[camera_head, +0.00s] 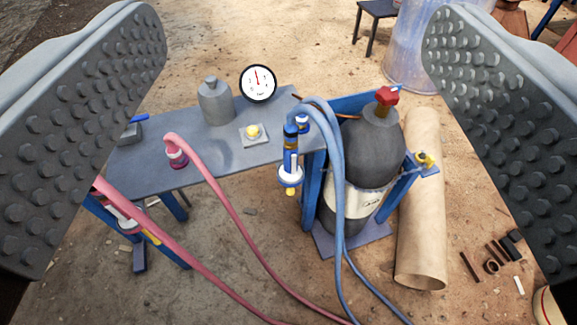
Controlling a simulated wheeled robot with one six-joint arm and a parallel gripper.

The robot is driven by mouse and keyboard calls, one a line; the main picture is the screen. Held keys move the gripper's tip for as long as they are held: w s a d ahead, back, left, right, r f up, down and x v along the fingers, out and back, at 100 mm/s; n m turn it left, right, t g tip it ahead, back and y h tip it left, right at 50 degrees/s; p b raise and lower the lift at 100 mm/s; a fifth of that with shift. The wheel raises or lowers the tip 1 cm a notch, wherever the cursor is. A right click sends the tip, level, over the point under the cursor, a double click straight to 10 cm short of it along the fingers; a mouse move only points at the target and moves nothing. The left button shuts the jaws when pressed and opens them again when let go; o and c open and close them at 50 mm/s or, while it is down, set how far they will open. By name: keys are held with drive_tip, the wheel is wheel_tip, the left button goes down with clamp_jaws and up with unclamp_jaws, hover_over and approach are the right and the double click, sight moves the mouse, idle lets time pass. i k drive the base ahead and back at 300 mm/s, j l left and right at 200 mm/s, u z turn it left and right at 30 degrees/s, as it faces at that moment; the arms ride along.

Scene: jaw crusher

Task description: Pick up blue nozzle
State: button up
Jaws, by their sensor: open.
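The blue nozzle (290,160) hangs upright near the right front edge of the grey table (220,157). It has a blue body, a white collar and a yellow tip at the bottom. A blue hose (339,200) arches from beside its top and runs down to the ground. My gripper (298,120) is open, with its two grey studded fingers at the left and right sides of the view. The nozzle lies between them in the picture, farther off, and nothing is held.
A dark gas cylinder (370,152) with a red valve stands in a blue frame right of the nozzle. A cardboard tube (418,210) lies beyond it. A pink hose (225,205) crosses the front left. A grey bottle (215,103), gauge (258,83) and yellow button (253,131) are at the table.

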sight(290, 171)
drive_tip(key=z, duration=4.25)
drive_tip(key=u, duration=0.95)
drive_tip(key=k+j+u, duration=0.2)
drive_tip(key=k+u, duration=0.25)
drive_tip(key=k+j+u, duration=0.25)
drive_tip(key=u, duration=0.25)
drive_tip(key=k+j+u, duration=0.25)
drive_tip(key=j+u, duration=0.2)
drive_tip(key=k+j, duration=0.15)
drive_tip(key=j, duration=0.15)
drive_tip(key=k+j+u, duration=0.1)
drive_tip(key=j, duration=0.2)
drive_tip(key=k+j, duration=0.15)
drive_tip(key=j, duration=0.15)
drive_tip(key=k+j, duration=0.15)
drive_tip(key=j, duration=0.2)
drive_tip(key=l+u, duration=0.05)
